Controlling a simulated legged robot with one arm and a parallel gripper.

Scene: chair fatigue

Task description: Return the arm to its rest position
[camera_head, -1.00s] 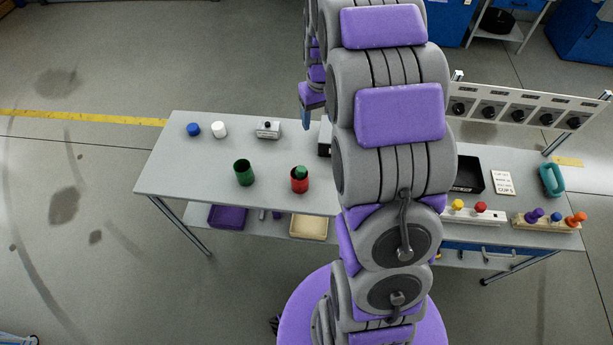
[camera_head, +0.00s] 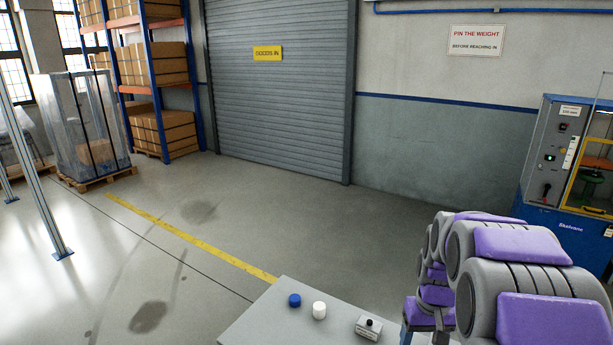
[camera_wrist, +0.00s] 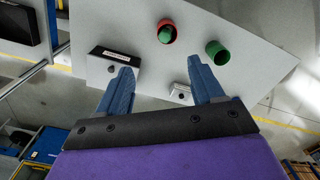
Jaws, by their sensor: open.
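My arm (camera_head: 523,278) shows at the lower right of the head view, in grey and purple links, bent over the table. My gripper (camera_wrist: 165,82) shows in the wrist view with its two blue fingers spread apart and nothing between them. It points down over the grey table (camera_wrist: 235,45).
A blue machine (camera_head: 570,180) stands at right.

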